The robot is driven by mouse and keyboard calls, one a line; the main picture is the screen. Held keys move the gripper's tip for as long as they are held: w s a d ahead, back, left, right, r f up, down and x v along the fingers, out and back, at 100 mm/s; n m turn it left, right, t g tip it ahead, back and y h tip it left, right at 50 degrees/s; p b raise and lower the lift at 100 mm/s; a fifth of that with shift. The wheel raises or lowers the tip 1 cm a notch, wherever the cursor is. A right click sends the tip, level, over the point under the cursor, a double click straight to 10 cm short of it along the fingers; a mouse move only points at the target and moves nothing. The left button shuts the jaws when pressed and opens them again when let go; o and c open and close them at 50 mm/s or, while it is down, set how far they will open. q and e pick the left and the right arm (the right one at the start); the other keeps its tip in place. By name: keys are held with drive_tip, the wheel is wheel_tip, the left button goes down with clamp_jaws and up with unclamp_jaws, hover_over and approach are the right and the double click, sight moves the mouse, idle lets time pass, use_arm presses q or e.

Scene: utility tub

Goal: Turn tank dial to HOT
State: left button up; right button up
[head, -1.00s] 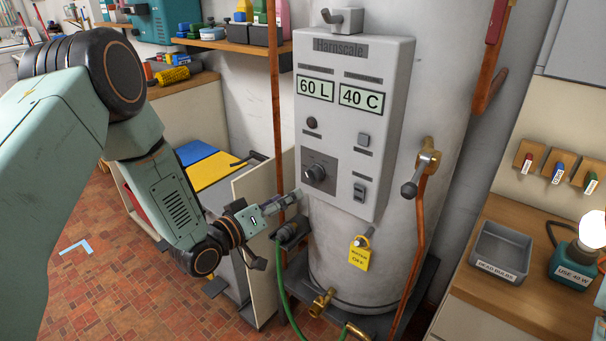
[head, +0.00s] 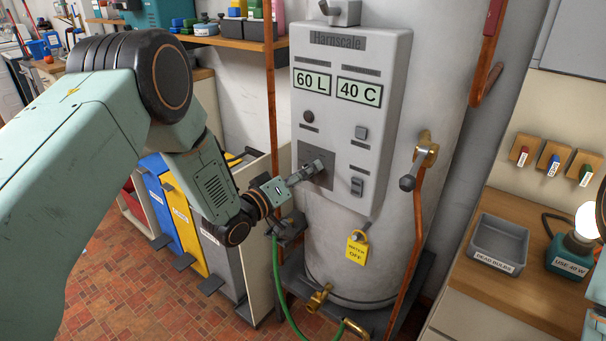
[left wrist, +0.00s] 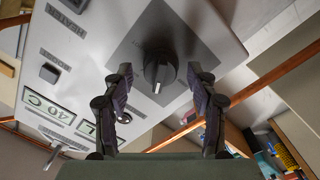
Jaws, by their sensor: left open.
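The tank dial is a dark round knob (left wrist: 160,68) with a pale pointer mark, on a dark square plate (left wrist: 185,42) in the left wrist view. The plate sits on the tank's grey control box (head: 347,115), which reads 60 L and 40 C. My left gripper (head: 316,168) is at the plate in the head view and hides most of the knob. In the left wrist view my left gripper (left wrist: 160,85) is open, one finger to each side of the knob, with gaps showing. The HOT marking is not readable. My right gripper is not in view.
A yellow WATER OFF tag (head: 357,254) hangs below the box. A lever valve (head: 420,160) and copper pipe are to the right. A green hose (head: 279,290) hangs below my left arm. A grey DEAD BULBS tray (head: 499,243) stands on the right bench.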

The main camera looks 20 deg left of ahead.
use_arm(q)
drive_tip(key=shift+w+d, duration=0.1)
drive_tip(key=shift+a, duration=0.2)
drive_tip(key=c, duration=0.5)
drive_tip(key=shift+d, duration=0.1)
drive_tip(key=c, duration=0.6)
drive_tip(key=shift+c, duration=0.2)
drive_tip(key=shift+m, duration=0.4)
drive_tip(key=shift+r+m+y+p, duration=0.1)
drive_tip(key=shift+m+y+p, duration=0.4)
drive_tip(key=shift+m, duration=5)
drive_tip(key=shift+r+m+y+p, duration=0.1)
drive_tip(key=shift+m+y+p, duration=0.35)
drive_tip(key=shift+m, duration=5.05)
